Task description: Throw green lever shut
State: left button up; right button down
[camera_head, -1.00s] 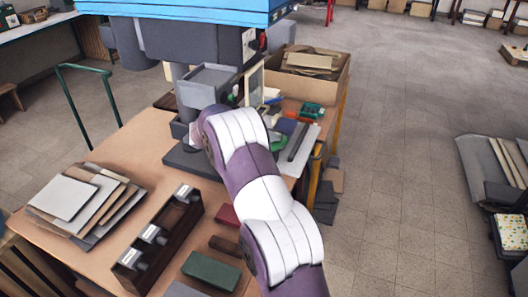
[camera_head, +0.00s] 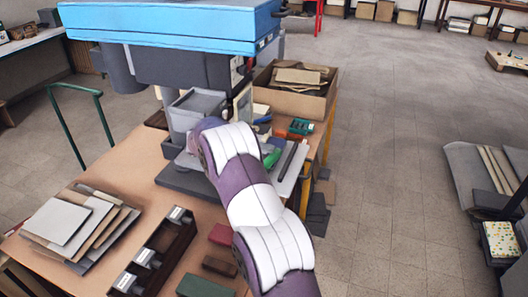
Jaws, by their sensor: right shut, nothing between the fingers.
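My right arm reaches up from the bottom middle to the grey base of the blue-topped machine (camera_head: 170,25). My right gripper (camera_head: 187,160) is mostly hidden behind my own wrist, low by that base. It is shut with nothing between its fingers. A bent green bar (camera_head: 78,122) stands at the table's left edge, well apart from my arm. A small green handle-like thing (camera_head: 272,157) lies just right of my wrist. I cannot tell which of these green things is the lever. My left gripper is out of view.
A stack of sheets (camera_head: 62,222) lies on the table's left. A dark rack (camera_head: 160,262) and several small blocks are in front. A cardboard box (camera_head: 295,90) and a green-topped container (camera_head: 300,127) are behind my arm. Open floor lies to the right.

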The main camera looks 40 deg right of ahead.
jog(key=shift+w, duration=0.1)
jog(key=s+d+r+b, duration=0.2)
jog(key=s+r+b, duration=0.1)
jog(key=s+r, duration=0.8)
jog(key=shift+s+d, duration=0.25)
jog(key=shift+d, duration=0.05)
